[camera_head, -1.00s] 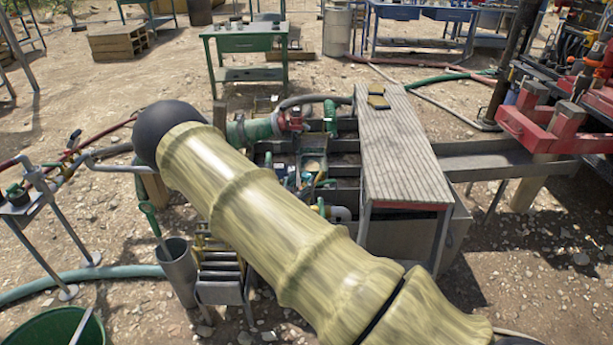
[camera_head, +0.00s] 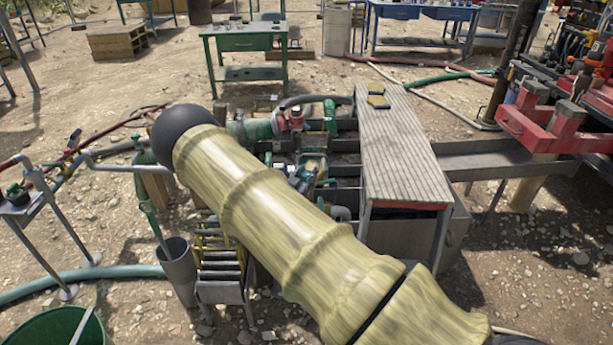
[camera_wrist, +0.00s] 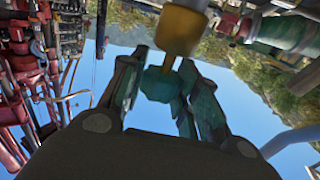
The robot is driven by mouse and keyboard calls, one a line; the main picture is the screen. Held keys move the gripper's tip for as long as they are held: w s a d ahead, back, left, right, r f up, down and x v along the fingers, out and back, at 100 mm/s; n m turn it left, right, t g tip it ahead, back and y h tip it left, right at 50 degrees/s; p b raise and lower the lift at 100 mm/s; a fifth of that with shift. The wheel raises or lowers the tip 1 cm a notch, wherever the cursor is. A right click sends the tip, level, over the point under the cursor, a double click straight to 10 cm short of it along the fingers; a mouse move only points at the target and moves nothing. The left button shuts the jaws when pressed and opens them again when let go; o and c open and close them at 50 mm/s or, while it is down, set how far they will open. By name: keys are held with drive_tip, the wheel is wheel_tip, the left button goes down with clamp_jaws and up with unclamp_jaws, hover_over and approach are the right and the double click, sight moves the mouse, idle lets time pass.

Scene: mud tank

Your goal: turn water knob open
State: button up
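In the wrist view a green faceted knob (camera_wrist: 160,84) hangs below a yellow fitting (camera_wrist: 181,28) with a thin stem. I take it for the water knob. My gripper (camera_wrist: 166,62) has its two dark fingers on either side of this knob. I cannot tell whether the fingers press on it. In the head view my pale banded arm with its dark round end crosses the middle, and my gripper does not show there. The water knob cannot be picked out in the head view.
Metal pipes and a small stand (camera_head: 40,205) are at the left. A grey bucket (camera_head: 178,272) stands in front. A grey ribbed-top tank (camera_head: 405,160) lies right of my arm. A red machine (camera_head: 550,125) is at the far right.

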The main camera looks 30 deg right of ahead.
drive_tip(key=shift+n+t+y, duration=0.3)
drive_tip(key=shift+n+t, duration=0.1)
drive_tip(key=shift+t, duration=0.1)
drive_tip(key=n+t+y, duration=0.4)
drive_tip(key=shift+y+p, duration=0.3)
drive_tip(key=shift+p, duration=0.1)
drive_tip(key=n+t+y, duration=0.1)
drive_tip(key=n+y, duration=0.1)
drive_tip(key=n+t+y, duration=0.1)
drive_tip(key=y, duration=0.2)
drive_tip(key=shift+n+t+p, duration=0.3)
drive_tip(key=shift+n, duration=0.1)
drive_tip(key=n+y, duration=0.2)
drive_tip(key=y, duration=0.1)
drive_tip(key=n+y, duration=0.2)
drive_tip(key=y, duration=0.2)
drive_tip(key=shift+w+a, duration=0.1)
drive_tip(key=shift+w, duration=0.05)
drive_tip(key=n+g+y, duration=0.1)
drive_tip(key=n+y, duration=0.1)
drive_tip(key=y, duration=0.1)
drive_tip(key=n+g+y, duration=0.1)
drive_tip(key=n+y, duration=0.2)
drive_tip(key=y, duration=0.1)
drive_tip(key=shift+a, duration=0.15)
drive_tip(key=shift+n+y, duration=0.3)
drive_tip(key=shift+y, duration=0.1)
drive_tip(key=o, duration=1)
